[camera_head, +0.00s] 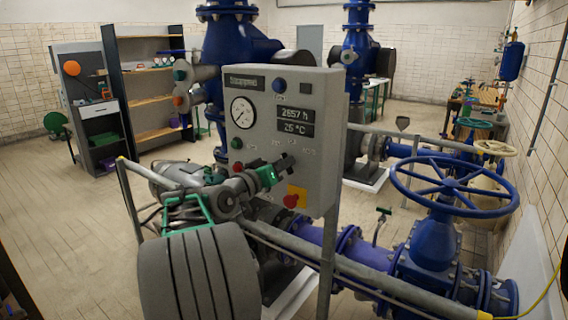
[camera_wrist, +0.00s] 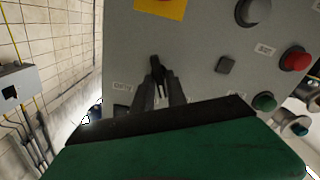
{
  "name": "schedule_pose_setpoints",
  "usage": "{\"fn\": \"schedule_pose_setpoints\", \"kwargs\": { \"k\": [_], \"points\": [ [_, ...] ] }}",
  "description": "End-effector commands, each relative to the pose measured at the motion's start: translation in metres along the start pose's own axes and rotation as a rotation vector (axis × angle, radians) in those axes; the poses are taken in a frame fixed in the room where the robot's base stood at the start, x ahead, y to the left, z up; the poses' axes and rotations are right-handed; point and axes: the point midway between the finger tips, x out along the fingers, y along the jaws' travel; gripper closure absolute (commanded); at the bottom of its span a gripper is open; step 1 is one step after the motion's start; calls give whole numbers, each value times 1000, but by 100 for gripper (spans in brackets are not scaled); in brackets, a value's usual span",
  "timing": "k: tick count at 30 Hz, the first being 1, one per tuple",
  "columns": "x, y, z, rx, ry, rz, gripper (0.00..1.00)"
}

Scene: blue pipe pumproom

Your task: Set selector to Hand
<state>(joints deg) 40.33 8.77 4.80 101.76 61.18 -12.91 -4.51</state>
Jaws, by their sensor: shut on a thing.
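The selector (camera_wrist: 157,66) is a small dark knob on the grey control panel (camera_head: 325,150). In the wrist view my gripper (camera_wrist: 160,84) has its two dark fingers closed around the knob, one on each side. In the head view my gripper (camera_head: 284,163) reaches the panel's lower face from the left, and its fingers hide most of the knob. Small labels sit around the selector in the wrist view, too blurred to read. The knob's handle looks roughly in line with my fingers; which label it points to I cannot tell.
A red emergency stop (camera_head: 291,201) on a yellow plate sits just below my gripper. A red button (camera_wrist: 295,60) and a green one (camera_wrist: 264,102) are nearby. A round gauge (camera_head: 242,112) is above. A blue handwheel (camera_head: 454,187) stands to the right; floor is open at left.

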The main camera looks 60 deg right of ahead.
Motion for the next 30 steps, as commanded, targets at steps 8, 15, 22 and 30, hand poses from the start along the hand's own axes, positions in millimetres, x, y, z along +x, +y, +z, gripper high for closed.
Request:
{"fn": "schedule_pose_setpoints", "kwargs": {
  "k": [8, 15, 22, 30],
  "points": [
    [0, -1, 1, -184, -4, 0, 100],
    [0, -2, 2, -270, -5, 0, 100],
    [0, -2, 3, -291, -5, 0, 100],
    [0, -2, 3, -291, -5, -1, 100]
  ]
}}
